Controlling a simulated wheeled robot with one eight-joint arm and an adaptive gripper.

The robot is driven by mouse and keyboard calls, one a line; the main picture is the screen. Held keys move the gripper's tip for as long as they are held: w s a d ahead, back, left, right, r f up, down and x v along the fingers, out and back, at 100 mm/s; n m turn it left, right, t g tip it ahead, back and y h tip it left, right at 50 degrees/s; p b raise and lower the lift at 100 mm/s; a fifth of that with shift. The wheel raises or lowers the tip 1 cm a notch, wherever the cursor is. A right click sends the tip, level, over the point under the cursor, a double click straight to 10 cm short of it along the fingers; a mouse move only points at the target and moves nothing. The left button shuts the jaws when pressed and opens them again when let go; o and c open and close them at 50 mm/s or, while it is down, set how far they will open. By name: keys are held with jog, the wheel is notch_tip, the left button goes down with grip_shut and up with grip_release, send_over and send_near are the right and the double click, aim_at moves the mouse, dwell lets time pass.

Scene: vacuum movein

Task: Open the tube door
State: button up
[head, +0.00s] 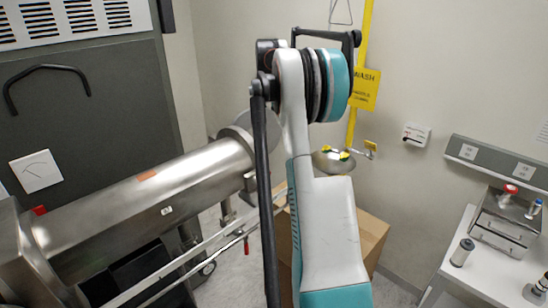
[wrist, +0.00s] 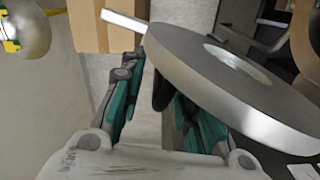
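The steel tube (head: 140,190) lies slantwise across the left of the head view. Its round door (head: 238,128) is at the far end, partly behind my arm. In the wrist view the door is a thick grey disc (wrist: 225,75) with a central recess. A flat bar (wrist: 124,20), apparently its handle, sticks out from its left edge. My gripper (wrist: 155,80) is open beside the door's left edge, with its fingers apart below the bar. The door hides part of the right finger. I cannot tell whether the gripper touches the door. In the head view my arm hides the gripper.
A grey cabinet (head: 85,100) stands behind the tube at left. A cardboard box (head: 372,238) is on the floor behind my arm. A wash basin (head: 333,161) is on the back wall. A white bench (head: 480,275) with small equipment stands at right. Rails run below the tube.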

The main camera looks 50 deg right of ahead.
jog(key=s+a+m, duration=1.3)
jog(key=s+a, duration=0.1)
jog(key=a, duration=0.1)
jog(key=shift+s+a, duration=0.3)
jog(key=shift+a, duration=0.05)
